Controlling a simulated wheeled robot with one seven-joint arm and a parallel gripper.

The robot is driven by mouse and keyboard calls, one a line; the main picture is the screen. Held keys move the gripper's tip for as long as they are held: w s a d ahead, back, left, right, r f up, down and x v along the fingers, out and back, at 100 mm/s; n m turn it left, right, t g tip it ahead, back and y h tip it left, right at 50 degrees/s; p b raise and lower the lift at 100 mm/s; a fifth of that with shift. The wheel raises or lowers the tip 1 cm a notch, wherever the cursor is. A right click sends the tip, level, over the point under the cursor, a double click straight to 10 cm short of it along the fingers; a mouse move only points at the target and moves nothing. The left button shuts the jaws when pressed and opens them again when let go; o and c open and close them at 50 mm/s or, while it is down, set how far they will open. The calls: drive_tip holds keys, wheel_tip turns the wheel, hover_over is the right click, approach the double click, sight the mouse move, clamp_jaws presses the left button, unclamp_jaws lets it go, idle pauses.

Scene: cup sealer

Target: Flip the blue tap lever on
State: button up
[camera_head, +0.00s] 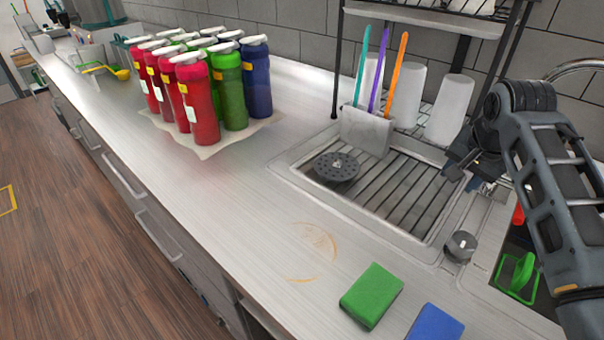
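My gripper (462,162) is at the right, over the edge between the drainer and the sink. It is dark and seen small, and I cannot tell whether its fingers are open or shut. A chrome tap spout (578,66) curves in at the right edge, behind my arm. A small bluish part shows just under my gripper; I cannot tell whether it is the blue tap lever or part of my gripper. No lever is clearly visible, and my arm hides much of the sink and the tap's base.
A metal rack (338,60) with white cups and coloured sticks stands behind the ribbed drainer (425,190). A green sponge (371,295) and a blue sponge (434,324) lie in front. Red, green and blue bottles stand at left. The counter's middle is mostly clear.

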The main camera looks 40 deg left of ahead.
drive_tip(key=shift+s, duration=0.1)
drive_tip(key=b+v, duration=0.2)
drive_tip(key=v, duration=0.6)
drive_tip(key=s+a+f+n+b, duration=0.1)
drive_tip(key=s+a+f+n, duration=0.1)
drive_tip(key=s+a, duration=0.4)
drive_tip(key=s+a+f+n+y+b, duration=0.1)
drive_tip(key=s+a+f+n+b, duration=0.1)
drive_tip(key=s+a+n, duration=0.3)
drive_tip(key=s+a+f+n+y+b, duration=0.1)
drive_tip(key=s+a+f+n, duration=0.2)
drive_tip(key=s+a, duration=0.4)
drive_tip(key=shift+s+a+f+n+b, duration=0.1)
drive_tip(key=shift+s+a+n+b, duration=0.1)
drive_tip(key=shift+a, duration=1.25)
drive_tip(key=shift+s+a+f+n+b, duration=0.1)
drive_tip(key=shift+s+a+f, duration=0.05)
drive_tip(key=shift+a, duration=1.3)
drive_tip(key=shift+s+a+f, duration=0.1)
drive_tip(key=shift+s+a, duration=0.35)
drive_tip(key=shift+s, duration=0.15)
drive_tip(key=shift+n, duration=0.3)
